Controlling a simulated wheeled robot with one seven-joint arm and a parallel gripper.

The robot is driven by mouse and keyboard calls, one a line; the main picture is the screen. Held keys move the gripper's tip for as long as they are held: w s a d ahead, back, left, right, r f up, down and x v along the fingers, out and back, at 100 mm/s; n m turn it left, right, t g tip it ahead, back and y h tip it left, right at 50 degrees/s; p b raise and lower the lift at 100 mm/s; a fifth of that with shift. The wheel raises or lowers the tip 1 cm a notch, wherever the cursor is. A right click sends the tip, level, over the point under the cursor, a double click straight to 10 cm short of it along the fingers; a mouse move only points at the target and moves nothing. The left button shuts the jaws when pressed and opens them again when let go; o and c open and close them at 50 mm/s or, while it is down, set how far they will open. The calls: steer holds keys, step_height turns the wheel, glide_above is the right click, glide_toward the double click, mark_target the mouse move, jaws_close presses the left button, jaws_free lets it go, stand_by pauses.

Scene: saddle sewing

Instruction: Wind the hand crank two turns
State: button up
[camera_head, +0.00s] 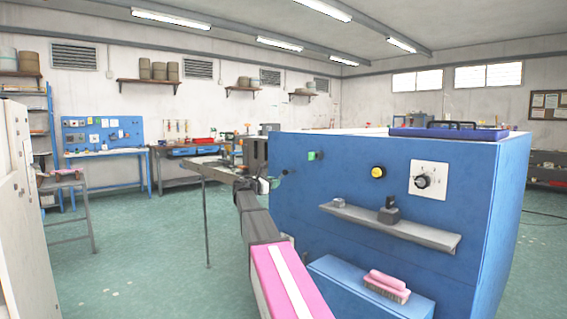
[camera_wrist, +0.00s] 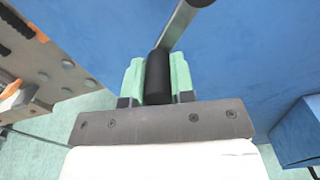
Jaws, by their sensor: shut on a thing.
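The hand crank shows in the wrist view as a black cylindrical grip (camera_wrist: 158,78) with a grey metal crank arm (camera_wrist: 180,24) running from its top end up to the right. My gripper (camera_wrist: 157,70) is shut on the black grip, with one pale green finger on each side of it. In the head view my gripper (camera_head: 266,185) is at the left edge of the blue cabinet (camera_head: 330,250). The crank is mostly hidden there by the gripper and arm.
The cabinet front carries a green button (camera_head: 315,155), a yellow knob (camera_head: 378,172), a dial plate (camera_head: 428,180) and a grey shelf (camera_head: 395,228). A pink brush (camera_head: 387,284) lies on a lower blue box. A table (camera_head: 205,169) stands behind my gripper.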

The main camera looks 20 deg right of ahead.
steer(key=shift+s+d+f, duration=0.25)
steer(key=shift+s+f, duration=0.25)
steer(key=shift+s, duration=0.2)
steer(key=shift+s+d+f, duration=0.25)
steer(key=shift+s+f, duration=0.15)
steer(key=shift+s, duration=0.25)
steer(key=shift+s+d+f, duration=0.15)
steer(key=shift+s+d, duration=0.15)
steer(key=shift+s, duration=0.5)
steer(key=shift+s+d, duration=0.25)
steer(key=shift+s, duration=0.55)
